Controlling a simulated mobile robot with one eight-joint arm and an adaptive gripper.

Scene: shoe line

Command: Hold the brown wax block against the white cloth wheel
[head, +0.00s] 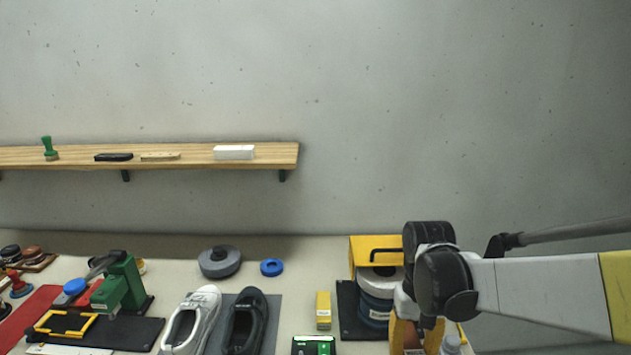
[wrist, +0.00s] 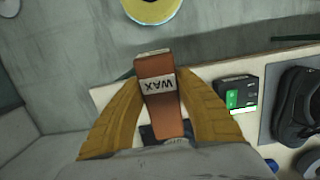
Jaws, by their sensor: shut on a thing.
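The brown wax block (wrist: 158,85), with a pale "WAX" label, stands between the yellow fingers of my gripper (wrist: 148,88) in the wrist view. The fingers are shut on its two sides. In the head view my gripper (head: 405,337) hangs at the lower right, beside a machine with a yellow hood (head: 375,249). Under the hood is a pale round part (head: 380,273), partly hidden by my arm; I cannot tell for sure that it is the white cloth wheel. No contact between the block and a wheel shows.
A yellow box (head: 323,310) and a green-screened device (head: 313,345) stand left of the machine. A white bottle (head: 451,344) is close to my gripper.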

